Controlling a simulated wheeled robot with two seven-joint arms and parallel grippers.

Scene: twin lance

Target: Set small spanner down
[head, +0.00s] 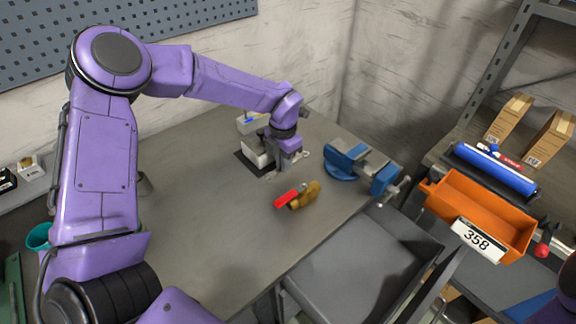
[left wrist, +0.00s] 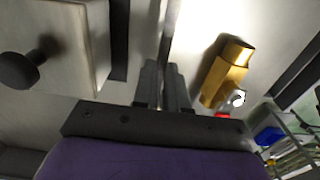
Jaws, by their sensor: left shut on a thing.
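My left gripper (head: 287,168) is low over the grey workbench (head: 200,215), in front of a small pale box. In the left wrist view its two fingers (left wrist: 163,85) are close together, shut on a thin bright metal strip, the small spanner (left wrist: 170,30). The spanner runs up out of that picture. In the head view the gripper mostly hides it, and I cannot tell whether it touches the bench. My right gripper is not in view.
A blue vise (head: 345,160) stands to the right. An open grey drawer (head: 360,265) juts out at the front. The left-front bench is clear.

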